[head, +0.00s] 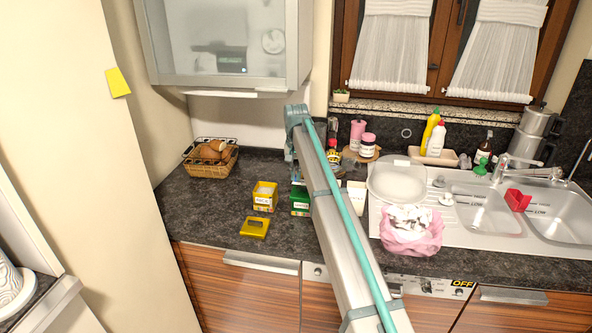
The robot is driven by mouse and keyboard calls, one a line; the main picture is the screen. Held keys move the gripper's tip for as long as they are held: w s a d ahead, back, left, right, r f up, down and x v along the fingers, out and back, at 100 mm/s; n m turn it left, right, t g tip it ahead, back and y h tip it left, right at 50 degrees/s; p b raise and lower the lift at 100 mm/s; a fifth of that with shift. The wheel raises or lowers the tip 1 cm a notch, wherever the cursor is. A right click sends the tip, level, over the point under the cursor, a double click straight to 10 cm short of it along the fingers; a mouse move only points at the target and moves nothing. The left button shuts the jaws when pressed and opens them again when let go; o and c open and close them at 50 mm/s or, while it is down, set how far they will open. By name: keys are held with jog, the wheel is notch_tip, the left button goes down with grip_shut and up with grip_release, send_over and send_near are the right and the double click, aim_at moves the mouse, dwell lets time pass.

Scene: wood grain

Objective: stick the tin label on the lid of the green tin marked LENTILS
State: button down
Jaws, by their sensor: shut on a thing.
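A green tin (299,201) stands on the dark counter in the head view, partly covered on its right by my arm. It has a small pale label on its front, too small to read surely. Its lid cannot be made out clearly. My arm rises from the lower right to a bend just above and behind the tin. My gripper is hidden behind the arm, so its jaws and anything in them do not show. I cannot make out the loose tin label.
A yellow tin (264,196) stands left of the green one, with a flat yellow piece (255,227) in front. A white container (356,195) is right of my arm. A bread basket (211,160) stands back left. A pink bag (411,236) and sink (480,211) lie right.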

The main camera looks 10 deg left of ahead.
aim_at(296, 181)
jog(key=shift+f+b, duration=0.5)
jog(key=shift+f, duration=1.95)
jog(key=shift+f, duration=0.5)
jog(key=c, duration=1.3)
grip_release()
jog(key=shift+o, duration=0.3)
jog(key=shift+r, duration=0.15)
jog(key=shift+r+p, duration=1.75)
jog(key=shift+r, duration=1.65)
